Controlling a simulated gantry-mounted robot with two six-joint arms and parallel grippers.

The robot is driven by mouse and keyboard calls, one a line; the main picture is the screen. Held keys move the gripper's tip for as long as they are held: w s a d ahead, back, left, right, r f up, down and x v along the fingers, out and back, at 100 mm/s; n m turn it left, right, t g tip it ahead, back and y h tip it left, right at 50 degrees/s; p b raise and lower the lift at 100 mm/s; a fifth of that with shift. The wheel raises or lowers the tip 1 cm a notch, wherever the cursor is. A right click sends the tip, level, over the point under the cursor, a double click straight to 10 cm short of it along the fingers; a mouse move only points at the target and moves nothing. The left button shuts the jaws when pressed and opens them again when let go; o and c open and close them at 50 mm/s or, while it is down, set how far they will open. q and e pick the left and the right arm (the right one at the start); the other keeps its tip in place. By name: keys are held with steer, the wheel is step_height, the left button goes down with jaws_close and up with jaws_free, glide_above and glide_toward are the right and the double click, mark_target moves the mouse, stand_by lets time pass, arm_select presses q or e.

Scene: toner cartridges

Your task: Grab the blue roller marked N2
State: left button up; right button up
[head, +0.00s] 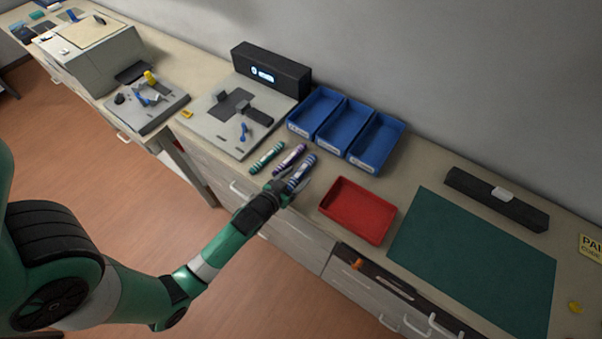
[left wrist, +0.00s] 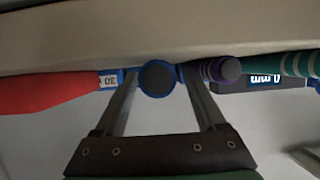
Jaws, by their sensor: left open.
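The blue roller (head: 301,170) with pale bands lies on the counter, at the right end of a row of three. I cannot read its marking. A purple roller (head: 289,158) and a green roller (head: 266,158) lie to its left. My left gripper (head: 287,188) is at the near end of the blue roller. In the left wrist view, the round dark end of the blue roller (left wrist: 157,78) shows between the two open fingers (left wrist: 159,86). I cannot tell whether the fingers touch it. The purple roller (left wrist: 221,70) is close beside the right finger there. My right gripper is out of view.
A red tray (head: 334,212) sits just right of the gripper. Blue bins (head: 384,158) stand behind the rollers. A grey board (head: 212,127) with small parts lies to the left, and a green mat (head: 475,265) lies to the right.

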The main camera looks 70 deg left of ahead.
mark_target(297, 175)
arm_select(q)
steer(key=shift+w+a+f, duration=0.15)
steer(key=shift+w+a, duration=0.1)
steer(key=shift+w, duration=0.1)
jaws_close()
stand_by(0.3)
steer(key=shift+r, duration=0.35)
step_height(297, 175, up, 3)
steer(key=shift+f+p, duration=0.15)
steer(key=shift+p, duration=0.65)
steer(key=s+a+r+p, duration=0.2)
steer(key=s+r, duration=0.7)
steer(key=s, duration=0.5)
steer(key=shift+r, duration=0.35)
